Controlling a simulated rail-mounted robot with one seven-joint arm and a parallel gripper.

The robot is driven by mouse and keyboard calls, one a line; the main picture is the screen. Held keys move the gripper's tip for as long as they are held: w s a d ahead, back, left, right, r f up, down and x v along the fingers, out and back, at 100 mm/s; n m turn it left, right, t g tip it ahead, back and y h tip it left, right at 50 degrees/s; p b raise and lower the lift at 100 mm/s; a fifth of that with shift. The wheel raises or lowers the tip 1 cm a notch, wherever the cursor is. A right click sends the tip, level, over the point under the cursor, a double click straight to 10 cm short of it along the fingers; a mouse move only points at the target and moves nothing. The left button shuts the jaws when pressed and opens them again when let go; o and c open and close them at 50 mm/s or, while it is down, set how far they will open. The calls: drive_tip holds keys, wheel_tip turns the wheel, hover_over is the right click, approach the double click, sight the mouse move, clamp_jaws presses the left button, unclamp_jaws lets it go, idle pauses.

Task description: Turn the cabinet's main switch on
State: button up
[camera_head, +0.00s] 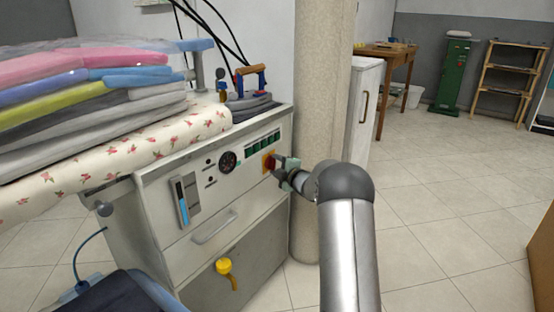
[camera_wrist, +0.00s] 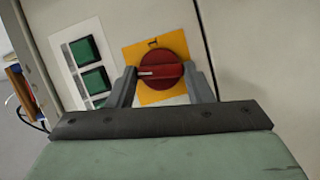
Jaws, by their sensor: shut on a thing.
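The main switch is a red round knob (camera_wrist: 162,68) on a square yellow plate (camera_wrist: 143,50). A "1" is printed on the plate near its upper edge in the wrist view, and the knob's white mark points left, not at the "1". In the head view the switch (camera_head: 267,161) is at the right end of the front panel of the white cabinet (camera_head: 235,215). My gripper (camera_wrist: 162,78) has one finger on each side of the knob and is shut on it. In the head view my gripper (camera_head: 279,169) partly covers the switch.
Folded clothes (camera_head: 90,95) and an iron (camera_head: 250,85) are on top. A beige column (camera_head: 318,100) stands close behind my wrist. The floor at right is clear.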

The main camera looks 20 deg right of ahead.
drive_tip(key=m+g+p, duration=0.1)
drive_tip(key=m+p, duration=0.1)
drive_tip(key=p, duration=0.3)
drive_tip(key=r+m+g+p, duration=0.1)
drive_tip(key=m+p, duration=0.1)
drive_tip(key=p, duration=0.4)
drive_tip(key=shift+d+r+y+p, duration=0.15)
drive_tip(key=shift+r+y+p, duration=0.15)
drive_tip(key=shift+y, duration=0.1)
drive_tip(key=m+p, duration=0.1)
drive_tip(key=p, duration=0.2)
drive_tip(key=m+g+y+p, duration=0.1)
drive_tip(key=m+p, duration=0.1)
drive_tip(key=p, duration=0.2)
drive_tip(key=shift+w+d+f+g+p, duration=0.1)
drive_tip(key=shift+f+g+p, duration=0.05)
drive_tip(key=shift+g+p, duration=0.15)
drive_tip(key=shift+f+m+g+y+p, duration=0.25)
drive_tip(key=shift+m+g+y+p, duration=0.15)
drive_tip(key=shift+m+y+p, duration=0.45)
drive_tip(key=shift+w+d+f+m+g+y+p, duration=0.15)
drive_tip(key=shift+m+g+y, duration=0.1)
drive_tip(key=shift+m, duration=0.4)
drive_tip(key=shift+s+d+r+m+g+y+p, duration=0.15)
drive_tip(key=shift+m+g+y, duration=0.1)
drive_tip(key=shift+m, duration=0.35)
drive_tip(key=shift+w+a, duration=0.1)
drive_tip(key=o, duration=1)
